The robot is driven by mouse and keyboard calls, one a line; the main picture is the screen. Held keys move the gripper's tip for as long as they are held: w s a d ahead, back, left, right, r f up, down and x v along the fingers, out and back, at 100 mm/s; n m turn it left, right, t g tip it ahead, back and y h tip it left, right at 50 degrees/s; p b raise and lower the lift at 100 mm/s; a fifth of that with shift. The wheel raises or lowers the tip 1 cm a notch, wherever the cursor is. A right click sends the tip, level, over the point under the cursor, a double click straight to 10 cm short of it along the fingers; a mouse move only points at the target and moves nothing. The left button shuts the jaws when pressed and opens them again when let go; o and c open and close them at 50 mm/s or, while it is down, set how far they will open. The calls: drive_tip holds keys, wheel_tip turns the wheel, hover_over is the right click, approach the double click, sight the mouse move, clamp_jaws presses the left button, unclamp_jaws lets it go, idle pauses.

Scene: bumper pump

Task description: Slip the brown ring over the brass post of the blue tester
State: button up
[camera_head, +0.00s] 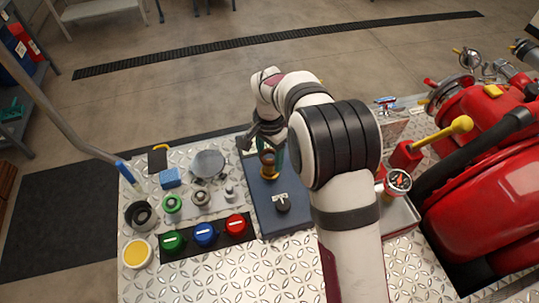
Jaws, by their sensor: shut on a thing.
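The blue tester (261,213) is a dark blue plate on the metal worktop, left of my arm. A brass piece (269,174), which looks like the foot of the post, stands on its upper part. A small brown ring (267,157) shows right above the brass piece, with a dark middle. My gripper (260,141) is at the tester's far end, beside the ring and shut on it. The fingertips are small and partly hidden, so I cannot tell whether the ring is around the post or just above it.
Green, blue (205,234) and red caps, rings, a blue block (170,178) and a round grey disc (208,164) lie to the left. The front worktop is clear.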

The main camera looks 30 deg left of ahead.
sight(269, 167)
drive_tip(key=shift+f, duration=0.15)
drive_tip(key=shift+f, duration=0.3)
drive_tip(key=shift+f, duration=0.15)
idle(0.4)
drive_tip(key=shift+f, duration=0.65)
drive_tip(key=shift+f, duration=0.15)
drive_tip(key=shift+f, duration=0.45)
drive_tip(key=shift+f, duration=0.3)
